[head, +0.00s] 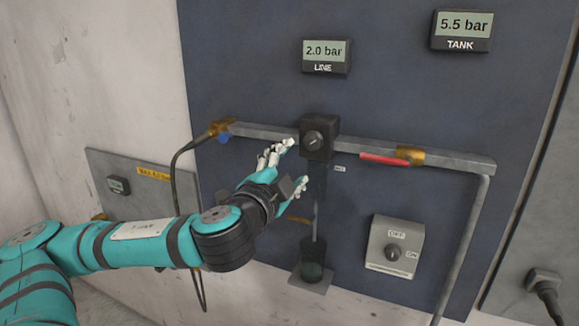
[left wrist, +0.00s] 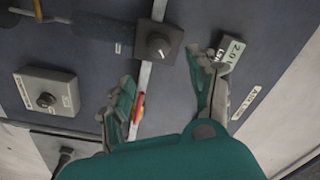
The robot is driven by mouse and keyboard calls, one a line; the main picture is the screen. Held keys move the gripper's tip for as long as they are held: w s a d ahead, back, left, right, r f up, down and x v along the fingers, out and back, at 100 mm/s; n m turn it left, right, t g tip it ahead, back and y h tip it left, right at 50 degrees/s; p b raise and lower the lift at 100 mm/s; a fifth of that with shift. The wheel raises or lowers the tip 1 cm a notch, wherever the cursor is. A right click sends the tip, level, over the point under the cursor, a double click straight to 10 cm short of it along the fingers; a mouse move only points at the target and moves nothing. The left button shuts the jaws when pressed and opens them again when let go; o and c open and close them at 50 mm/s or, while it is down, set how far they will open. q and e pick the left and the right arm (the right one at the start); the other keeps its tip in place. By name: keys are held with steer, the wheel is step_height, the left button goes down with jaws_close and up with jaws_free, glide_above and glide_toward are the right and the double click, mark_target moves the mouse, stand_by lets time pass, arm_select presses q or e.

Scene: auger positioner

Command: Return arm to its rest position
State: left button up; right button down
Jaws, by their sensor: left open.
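My left arm (head: 135,240) comes in from the left, teal with black joints, and reaches up toward the panel. My left gripper (head: 291,162) is open and empty, just left of and below the black regulator block (head: 317,140) with its round knob. In the left wrist view, the two fingers of the gripper (left wrist: 170,95) are spread, with the regulator knob (left wrist: 158,46) beyond and between them. I cannot tell any contact with the knob. My right gripper is not in view.
A grey pipe (head: 455,162) with a red-handled valve (head: 390,159) crosses the dark panel. Displays read LINE 2.0 bar (head: 326,55) and TANK 5.5 bar (head: 461,30). An OFF/ON switch box (head: 393,247) sits lower right. A black cable (head: 175,180) hangs behind my arm.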

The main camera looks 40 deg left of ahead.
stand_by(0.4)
arm_select(q)
steer(key=s+d+f+n+g+h, duration=0.1)
steer(key=d+f+g+h, duration=0.2)
steer(key=f, duration=0.9)
steer(key=s+d+f+n+g, duration=0.1)
steer(key=s+d+f+g, duration=0.15)
steer(key=d+f, duration=0.6)
steer(key=s+d+f+n+g+h, duration=0.25)
steer(key=s+f+n+g, duration=0.45)
steer(key=s+f, duration=1.5)
step_height(320, 180, down, 31)
steer(key=m+g+b, duration=0.2)
steer(key=g+b, duration=0.1)
steer(key=s+a+f+g+b, duration=0.1)
steer(key=s+a+f+b, duration=0.1)
steer(key=s+f, duration=1.4)
steer(key=shift+s+a+f+m+y, duration=0.15)
steer(key=shift+a+f+m+y, duration=0.2)
steer(key=shift+a+f, duration=0.15)
